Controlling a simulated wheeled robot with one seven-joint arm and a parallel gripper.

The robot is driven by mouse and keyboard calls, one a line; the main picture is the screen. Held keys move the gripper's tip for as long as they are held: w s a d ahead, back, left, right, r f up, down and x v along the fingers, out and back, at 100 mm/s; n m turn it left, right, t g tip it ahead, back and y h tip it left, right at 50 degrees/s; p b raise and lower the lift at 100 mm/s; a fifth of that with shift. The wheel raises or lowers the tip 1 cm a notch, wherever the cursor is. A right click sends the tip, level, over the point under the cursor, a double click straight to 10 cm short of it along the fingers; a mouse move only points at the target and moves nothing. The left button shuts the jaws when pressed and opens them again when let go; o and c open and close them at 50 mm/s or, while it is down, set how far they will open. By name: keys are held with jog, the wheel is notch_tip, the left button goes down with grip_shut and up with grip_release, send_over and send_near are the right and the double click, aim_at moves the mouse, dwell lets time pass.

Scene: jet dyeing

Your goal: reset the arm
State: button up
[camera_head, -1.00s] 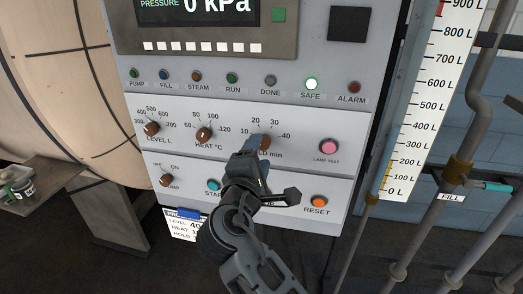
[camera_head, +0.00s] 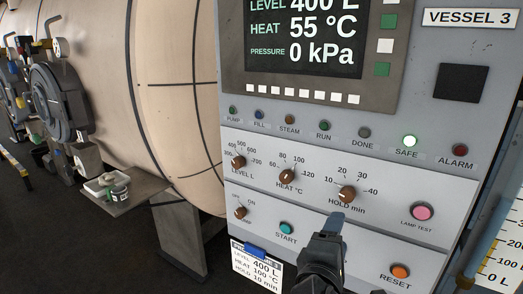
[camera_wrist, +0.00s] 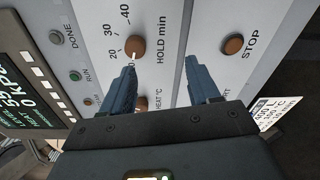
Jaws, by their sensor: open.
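My gripper (camera_head: 334,222) is in front of the lower part of the grey control panel (camera_head: 300,205), below the HOLD min knob (camera_head: 347,194). In the wrist view its two blue-grey fingers (camera_wrist: 158,82) are spread apart with nothing between them. The HOLD knob (camera_wrist: 134,46) shows beyond the fingertips there, apart from them. The brown STOP knob (camera_wrist: 233,44) is to the right of the fingers in that view. In the head view my gripper hides the area between the START button (camera_head: 286,229) and the RESET button (camera_head: 400,271).
The display (camera_head: 306,35) reads LEVEL 400 L, HEAT 55 °C, PRESSURE 0 kPa. A recipe card (camera_head: 257,270) hangs at the panel's lower edge. A small shelf (camera_head: 140,190) and the large vessel (camera_head: 175,90) stand at left.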

jog(key=s+f+m+g+y, duration=0.15)
jog(key=s+f+y, duration=0.25)
jog(key=s+f, duration=0.5)
jog(key=s+f+m+t+y, duration=0.15)
jog(key=s+f+y, duration=0.35)
jog(key=s, duration=0.7)
jog(key=s+d+r+m, duration=0.2)
jog(key=s+r+m, duration=0.2)
jog(key=s, duration=0.6)
jog(key=s+d+r+m, duration=0.2)
jog(key=s+r+m, duration=0.3)
jog(key=s, duration=0.6)
jog(key=shift+s+m, duration=0.3)
jog(key=shift+m, duration=0.7)
jog(key=shift+r, duration=0.1)
